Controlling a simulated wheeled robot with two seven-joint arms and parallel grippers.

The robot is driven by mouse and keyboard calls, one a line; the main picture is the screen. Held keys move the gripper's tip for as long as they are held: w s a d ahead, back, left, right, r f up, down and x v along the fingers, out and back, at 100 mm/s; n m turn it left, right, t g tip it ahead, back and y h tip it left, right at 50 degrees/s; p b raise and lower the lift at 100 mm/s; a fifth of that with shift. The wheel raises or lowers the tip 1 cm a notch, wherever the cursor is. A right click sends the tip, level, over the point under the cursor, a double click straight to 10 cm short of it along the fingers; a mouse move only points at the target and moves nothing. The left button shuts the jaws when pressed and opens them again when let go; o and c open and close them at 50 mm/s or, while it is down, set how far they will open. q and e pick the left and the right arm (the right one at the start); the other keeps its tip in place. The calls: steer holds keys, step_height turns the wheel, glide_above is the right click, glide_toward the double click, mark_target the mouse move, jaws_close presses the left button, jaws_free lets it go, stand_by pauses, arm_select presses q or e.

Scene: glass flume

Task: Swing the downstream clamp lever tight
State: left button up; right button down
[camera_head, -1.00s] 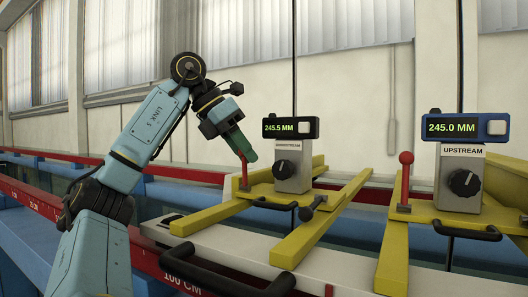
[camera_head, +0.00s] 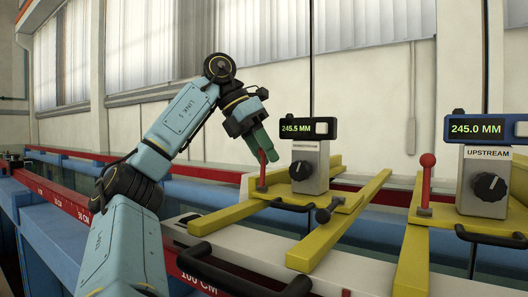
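The downstream carriage is a yellow frame (camera_head: 345,222) with a grey box (camera_head: 309,172) whose display (camera_head: 308,129) reads 245.5 MM. A red clamp lever (camera_head: 262,177) stands near upright at its left rear. My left gripper (camera_head: 267,152) reaches down from the upper left, its green fingers at the lever's top. They hide the lever's upper end, and I cannot tell whether they grip it. A dark round knob (camera_head: 323,215) on a short arm sits at the carriage's front. My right gripper is not in view.
The upstream carriage stands to the right, with its grey box (camera_head: 485,185), a display (camera_head: 488,128) reading 245.0 MM and an upright red-balled lever (camera_head: 427,165). Black handles (camera_head: 240,284) stick out in front. Red rails (camera_head: 62,202) run along the flume.

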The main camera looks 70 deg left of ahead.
arm_select(q)
steer(key=shift+o, duration=0.3)
steer(key=p+v, duration=0.4)
steer(key=v, duration=0.9)
steer(key=shift+s+a, duration=0.1)
